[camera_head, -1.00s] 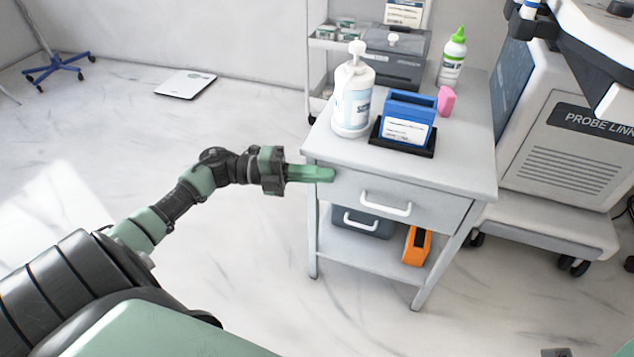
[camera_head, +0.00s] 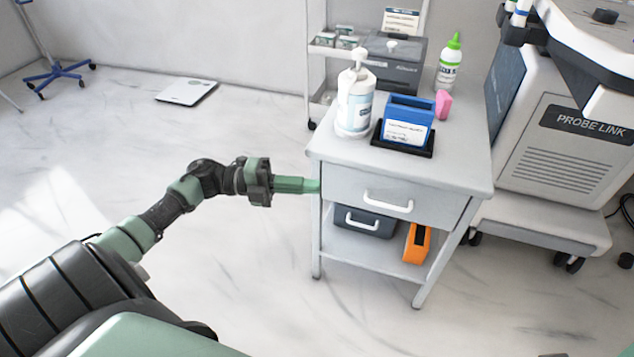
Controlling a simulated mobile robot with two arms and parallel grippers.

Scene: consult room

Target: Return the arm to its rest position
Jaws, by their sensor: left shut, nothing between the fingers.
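My left arm (camera_head: 166,211) reaches in from the left edge. It is bent at the elbow and runs level toward the white side table. My left gripper (camera_head: 312,186) has green fingers that are shut and hold nothing. Its tips are at the left front corner of the table, beside the drawer (camera_head: 400,184). I cannot tell whether they touch it. The drawer is closed and has a white handle. My right gripper is not in view.
The side table (camera_head: 463,164) bears a pump bottle (camera_head: 355,103), a blue holder (camera_head: 408,115), a pink block (camera_head: 442,105) and a green-capped bottle (camera_head: 448,66). An ultrasound machine (camera_head: 560,150) stands to the right. The floor left of the table is mostly clear, with a scale (camera_head: 187,91) farther back.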

